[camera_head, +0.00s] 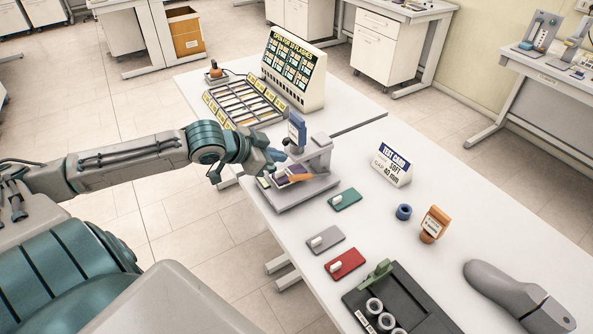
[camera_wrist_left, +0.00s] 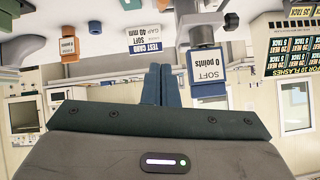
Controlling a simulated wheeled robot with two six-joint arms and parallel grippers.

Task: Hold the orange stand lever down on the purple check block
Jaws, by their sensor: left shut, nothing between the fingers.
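The test stand (camera_head: 322,152) stands on the white table, with a blue-topped head (camera_head: 297,128) on its arm. The orange lever (camera_head: 301,177) lies low over the stand's base, against or just above the purple check block (camera_head: 284,182); contact is unclear. My left gripper (camera_head: 277,156) is shut and empty, its blue fingertips just left of the stand and above the lever. In the upside-down left wrist view the shut fingers (camera_wrist_left: 161,86) are beside the head's label (camera_wrist_left: 208,73), reading "SOFT 0 points". Lever and block cannot be made out there. My right gripper is out of view.
A test card (camera_head: 393,164) reads "SOFT, GAP 40 mm". Green (camera_head: 345,199), grey (camera_head: 325,240) and red (camera_head: 344,264) plates lie in front.

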